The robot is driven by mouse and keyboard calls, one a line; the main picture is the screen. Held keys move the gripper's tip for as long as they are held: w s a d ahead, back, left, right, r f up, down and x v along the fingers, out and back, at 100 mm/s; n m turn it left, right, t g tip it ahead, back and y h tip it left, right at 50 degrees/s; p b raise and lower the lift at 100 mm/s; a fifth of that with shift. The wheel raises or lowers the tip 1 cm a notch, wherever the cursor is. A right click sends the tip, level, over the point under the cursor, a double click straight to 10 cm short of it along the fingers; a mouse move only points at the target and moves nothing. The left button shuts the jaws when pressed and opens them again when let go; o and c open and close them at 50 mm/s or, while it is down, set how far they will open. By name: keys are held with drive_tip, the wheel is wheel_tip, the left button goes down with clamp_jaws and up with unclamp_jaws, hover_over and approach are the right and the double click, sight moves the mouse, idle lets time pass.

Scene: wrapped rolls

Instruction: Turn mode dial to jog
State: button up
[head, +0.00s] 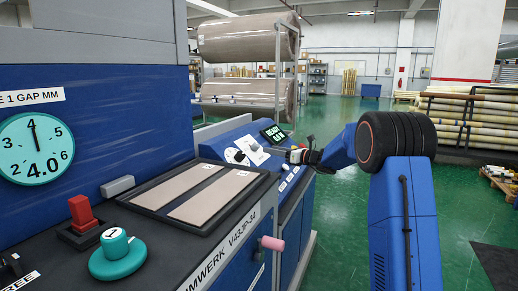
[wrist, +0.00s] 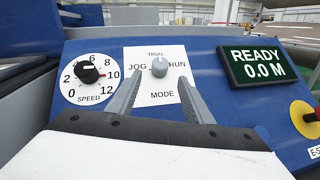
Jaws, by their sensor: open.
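The mode dial (wrist: 159,67) is a small grey knob on a white plate (wrist: 165,100) marked JOG at left, TRIAL at top and RUN at right. Its mark seems to point up to TRIAL. In the wrist view my gripper (wrist: 159,80) is open, with one finger to each side of the dial, their tips near its lower edge. I cannot tell whether they touch it. In the head view my gripper (head: 298,156) reaches in from the right to the blue sloped panel (head: 228,141); the dial is too small to make out there.
Left of the mode plate is a black speed knob (wrist: 87,72) on a round scale. At right are a display (wrist: 257,66) reading READY 0.0 M and a red button on yellow (wrist: 306,118). A tray with two strips (head: 215,194) lies nearer in the head view.

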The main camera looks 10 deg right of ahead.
sight(259, 147)
drive_tip(key=x, duration=0.8)
drive_tip(key=shift+a, duration=0.1)
drive_tip(key=c, duration=1.1)
drive_tip(key=shift+o, duration=0.2)
